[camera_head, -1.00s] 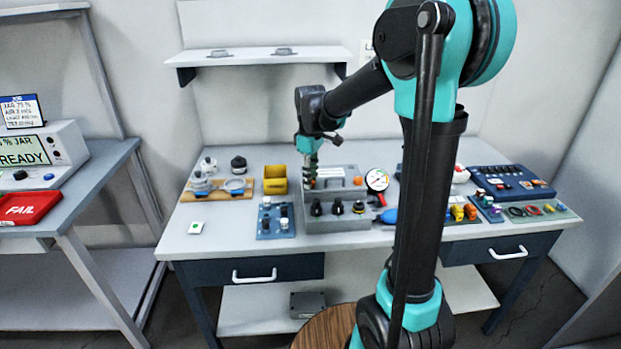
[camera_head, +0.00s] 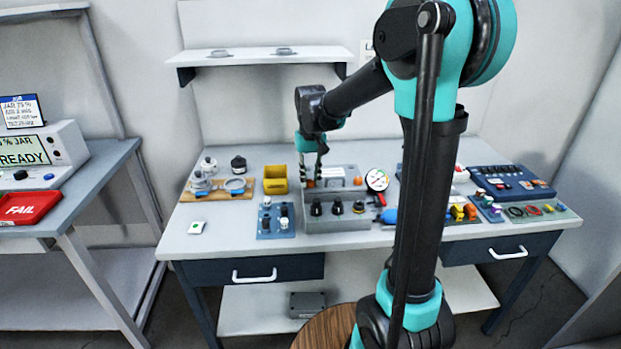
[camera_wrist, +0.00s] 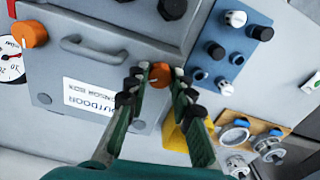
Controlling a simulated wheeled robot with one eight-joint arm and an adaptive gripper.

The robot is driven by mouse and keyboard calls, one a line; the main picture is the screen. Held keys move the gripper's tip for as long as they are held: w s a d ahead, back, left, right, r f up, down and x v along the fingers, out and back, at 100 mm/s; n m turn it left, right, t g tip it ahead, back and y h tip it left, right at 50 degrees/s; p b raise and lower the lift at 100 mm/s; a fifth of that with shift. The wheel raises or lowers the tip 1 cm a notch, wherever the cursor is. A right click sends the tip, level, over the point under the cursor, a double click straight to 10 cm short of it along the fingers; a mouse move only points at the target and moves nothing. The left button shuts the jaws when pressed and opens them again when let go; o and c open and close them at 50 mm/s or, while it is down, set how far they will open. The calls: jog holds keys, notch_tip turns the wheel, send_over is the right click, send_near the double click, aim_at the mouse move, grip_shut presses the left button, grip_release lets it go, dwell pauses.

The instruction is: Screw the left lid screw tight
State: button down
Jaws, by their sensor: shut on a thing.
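The grey sensor box (camera_head: 335,223) stands on the workbench, with a pale, labelled lid (camera_wrist: 95,107) on top. The left lid screw (camera_wrist: 159,75) has an orange head and sits at the lid's corner in the wrist view. My gripper (camera_wrist: 160,80) is shut on this screw, with one dark-padded finger on each side of it. In the head view my gripper (camera_head: 311,178) reaches down to the left end of the lid. The right lid screw (camera_head: 357,181) is also orange and stands apart at the lid's other end. The left screw's thread is hidden.
A yellow bin (camera_head: 275,187) stands close left of the box. A blue block with knobs (camera_head: 276,233) is at front left. A round gauge (camera_head: 377,180) is at the box's right. Black knobs (camera_head: 337,207) line the box front. The bench's front left is mostly clear.

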jog(key=m, duration=1.4)
jog(key=shift+m, duration=0.3)
jog(key=m, duration=0.5)
jog(key=shift+m, duration=2.5)
jog(key=c, duration=1.3)
grip_release()
